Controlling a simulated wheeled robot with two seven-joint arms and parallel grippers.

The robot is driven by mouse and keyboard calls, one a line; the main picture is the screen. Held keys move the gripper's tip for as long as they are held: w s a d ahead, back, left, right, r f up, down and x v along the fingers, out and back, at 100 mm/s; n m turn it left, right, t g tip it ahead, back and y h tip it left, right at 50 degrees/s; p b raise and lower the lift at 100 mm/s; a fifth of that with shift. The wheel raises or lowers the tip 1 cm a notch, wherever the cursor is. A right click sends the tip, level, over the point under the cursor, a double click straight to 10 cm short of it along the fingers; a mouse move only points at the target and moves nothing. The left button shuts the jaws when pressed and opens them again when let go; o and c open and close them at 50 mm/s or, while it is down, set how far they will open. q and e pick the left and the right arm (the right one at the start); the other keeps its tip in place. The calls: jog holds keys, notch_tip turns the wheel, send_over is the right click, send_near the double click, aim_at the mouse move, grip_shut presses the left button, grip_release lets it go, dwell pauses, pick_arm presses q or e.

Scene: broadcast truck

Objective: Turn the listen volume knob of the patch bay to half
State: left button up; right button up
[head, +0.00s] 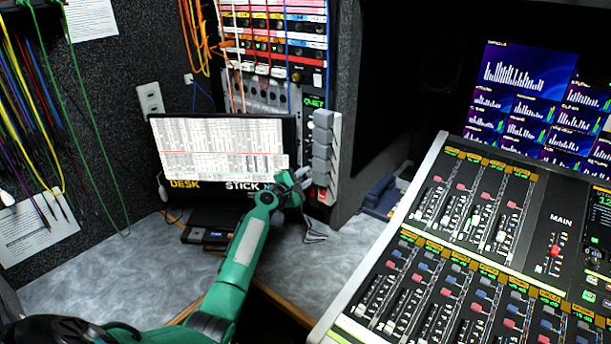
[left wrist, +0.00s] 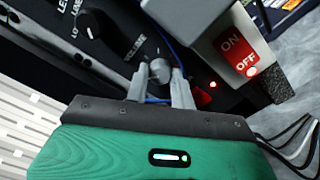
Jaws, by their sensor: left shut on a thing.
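The patch bay (head: 262,96) is the upright rack at the back, with rows of sockets and coloured cables. In the left wrist view a small grey knob (left wrist: 161,68) sits on its dark panel beside a label reading VOLUME. My left gripper (left wrist: 161,77) is shut on this knob, with one finger on each side. In the head view my left gripper (head: 302,178) is at the lower right of the rack, beside the monitor, and the knob cannot be made out there. The knob's pointer mark is too small to read. My right gripper is not in view.
A black knob (left wrist: 90,22) and a red-and-white ON/OFF switch (left wrist: 238,48) flank the grey knob. A blue cable (left wrist: 153,38) passes close by the fingers. The monitor (head: 222,145) stands left of the gripper; the mixing desk (head: 440,240) fills the right.

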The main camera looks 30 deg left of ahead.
pick_arm(q)
jog(key=shift+f, duration=0.1)
dwell(0.3)
jog(key=o, duration=1)
jog(key=shift+s, duration=0.15)
jog(key=shift+s, duration=0.3)
jog(key=s, duration=0.8)
jog(key=s+a, duration=0.1)
jog(key=s, duration=0.4)
jog(key=shift+a, duration=0.1)
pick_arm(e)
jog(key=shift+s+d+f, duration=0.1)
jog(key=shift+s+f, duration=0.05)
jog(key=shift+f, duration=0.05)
